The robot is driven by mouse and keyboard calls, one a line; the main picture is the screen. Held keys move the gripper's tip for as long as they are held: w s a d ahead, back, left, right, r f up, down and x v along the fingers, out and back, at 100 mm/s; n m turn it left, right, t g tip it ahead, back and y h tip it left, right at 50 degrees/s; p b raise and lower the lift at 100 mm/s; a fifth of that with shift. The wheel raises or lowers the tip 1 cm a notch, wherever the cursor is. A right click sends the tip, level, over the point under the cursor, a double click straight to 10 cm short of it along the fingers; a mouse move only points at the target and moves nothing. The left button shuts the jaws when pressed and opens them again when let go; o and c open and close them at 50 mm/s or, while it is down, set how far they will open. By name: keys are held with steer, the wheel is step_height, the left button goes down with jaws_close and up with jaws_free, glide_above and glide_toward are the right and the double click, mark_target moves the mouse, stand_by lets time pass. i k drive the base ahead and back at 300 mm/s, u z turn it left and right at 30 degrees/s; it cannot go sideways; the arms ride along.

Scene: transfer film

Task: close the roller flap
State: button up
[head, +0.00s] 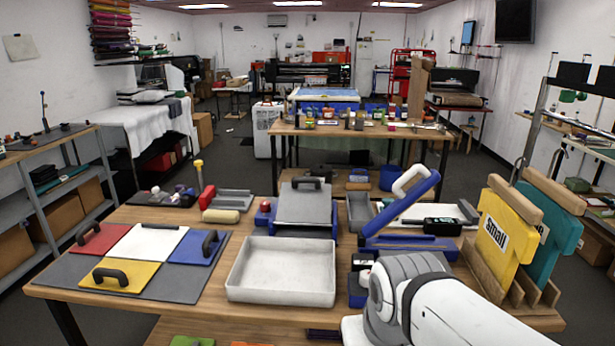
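My white and grey arm comes in from the bottom right and covers the lower front of this machine. My gripper's fingers do not show, so I cannot see whether they touch anything.
A white empty tray (281,271) stands left of my arm. Coloured plates with handles (150,241) lie on a grey board at left. A grey press with a handle (305,201) stands behind the tray.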

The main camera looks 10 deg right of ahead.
mark_target(304, 199)
steer(key=u, duration=0.05)
steer(key=i, duration=1)
steer(key=z, duration=0.05)
